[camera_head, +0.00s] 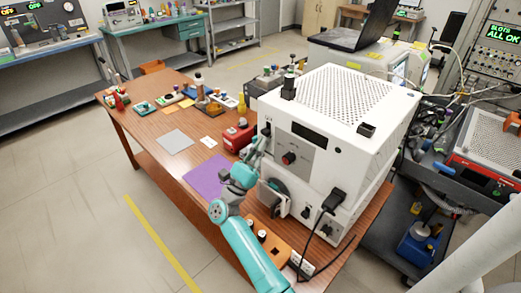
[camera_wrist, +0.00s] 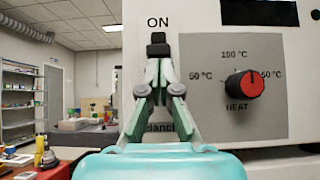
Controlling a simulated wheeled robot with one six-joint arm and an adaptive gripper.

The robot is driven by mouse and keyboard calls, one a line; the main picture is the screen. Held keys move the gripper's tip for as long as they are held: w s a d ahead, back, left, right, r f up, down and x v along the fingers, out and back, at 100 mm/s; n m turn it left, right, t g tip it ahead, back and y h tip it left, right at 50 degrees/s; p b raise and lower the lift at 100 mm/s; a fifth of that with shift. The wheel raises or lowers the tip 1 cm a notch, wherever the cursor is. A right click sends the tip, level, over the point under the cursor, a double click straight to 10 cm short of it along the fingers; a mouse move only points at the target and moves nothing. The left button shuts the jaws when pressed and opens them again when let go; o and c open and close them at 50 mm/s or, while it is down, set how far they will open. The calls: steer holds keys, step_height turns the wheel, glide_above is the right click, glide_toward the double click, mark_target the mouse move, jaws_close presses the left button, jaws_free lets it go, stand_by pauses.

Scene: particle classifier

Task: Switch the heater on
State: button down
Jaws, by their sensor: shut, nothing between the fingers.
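The heater is a large white box (camera_head: 340,105) with a perforated top, standing on the wooden table. In the wrist view its front panel (camera_wrist: 205,55) carries a small black switch (camera_wrist: 158,46) under the word ON. To the right is a red and black HEAT knob (camera_wrist: 243,87) with 50 °C and 100 °C marks; the knob also shows in the head view (camera_head: 289,158). My gripper (camera_wrist: 159,64) is shut and empty, its fingertips just below the switch in the picture; I cannot tell whether they touch it. In the head view my gripper (camera_head: 263,140) is at the panel's left edge.
A dark display (camera_head: 309,136) is above the knob. A black plug and cable (camera_head: 330,205) hang at the lower front. A red box (camera_head: 238,136), a purple sheet (camera_head: 207,178) and a grey sheet (camera_head: 174,142) lie left of the heater. Floor left of the table is clear.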

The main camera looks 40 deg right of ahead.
mark_target(266, 132)
steer(key=shift+r, duration=1.45)
